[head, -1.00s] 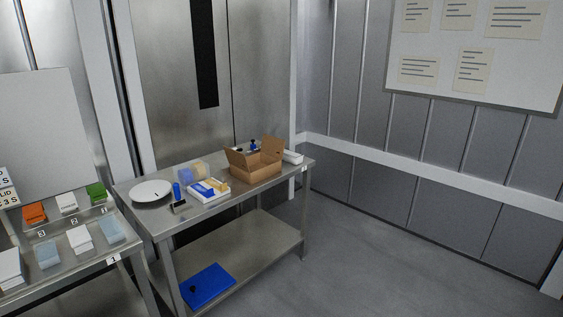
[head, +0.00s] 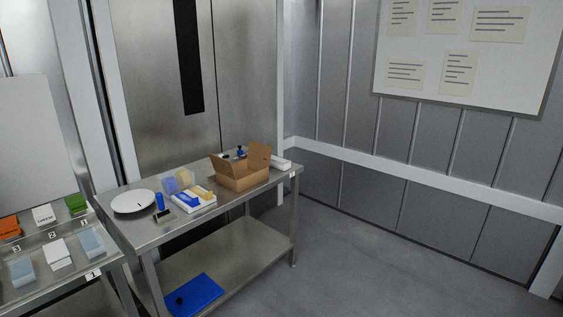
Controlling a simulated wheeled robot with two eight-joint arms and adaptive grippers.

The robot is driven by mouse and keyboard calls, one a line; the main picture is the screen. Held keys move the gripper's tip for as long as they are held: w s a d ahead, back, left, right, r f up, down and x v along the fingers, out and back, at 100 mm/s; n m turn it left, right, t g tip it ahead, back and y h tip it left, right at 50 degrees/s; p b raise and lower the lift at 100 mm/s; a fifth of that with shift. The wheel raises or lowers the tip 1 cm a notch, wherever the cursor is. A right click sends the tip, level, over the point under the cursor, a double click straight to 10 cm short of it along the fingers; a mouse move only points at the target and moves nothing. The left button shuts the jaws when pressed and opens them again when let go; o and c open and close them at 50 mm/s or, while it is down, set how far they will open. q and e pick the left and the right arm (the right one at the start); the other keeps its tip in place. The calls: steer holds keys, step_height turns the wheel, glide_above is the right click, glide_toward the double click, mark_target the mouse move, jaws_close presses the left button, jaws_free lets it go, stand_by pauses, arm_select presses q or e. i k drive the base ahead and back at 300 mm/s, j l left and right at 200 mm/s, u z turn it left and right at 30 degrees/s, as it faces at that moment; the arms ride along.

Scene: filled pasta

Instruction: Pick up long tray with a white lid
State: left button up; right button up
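Neither of my grippers is in view. Several small trays or packs stand on the left metal table: an orange one (head: 8,228), a white one (head: 44,216), a green one (head: 76,205), light blue ones (head: 91,241) and another white one (head: 57,254). A long white item (head: 281,163) lies at the far right end of the second table, partly hidden behind the cardboard box. I cannot tell from here which of these is a long tray with a white lid.
The second metal table (head: 229,200) holds a white plate (head: 133,202), an open cardboard box (head: 241,177), a blue-and-white tray (head: 194,201) and a blue cylinder (head: 160,201). A blue board (head: 194,296) lies on its lower shelf. The grey floor (head: 370,270) to the right is clear.

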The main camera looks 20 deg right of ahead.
mark_target(279, 163)
steer(key=i+l+z, duration=0.1)
steer(key=i+l, duration=0.35)
steer(key=i+l+z, duration=0.1)
steer(key=i+l, duration=0.25)
steer(key=i, duration=0.2)
steer(key=i+l+z, duration=0.1)
steer(key=i+l, duration=0.25)
steer(key=i, duration=0.2)
steer(key=i+l, duration=0.3)
steer(key=i, duration=0.2)
steer(key=l+z, duration=0.05)
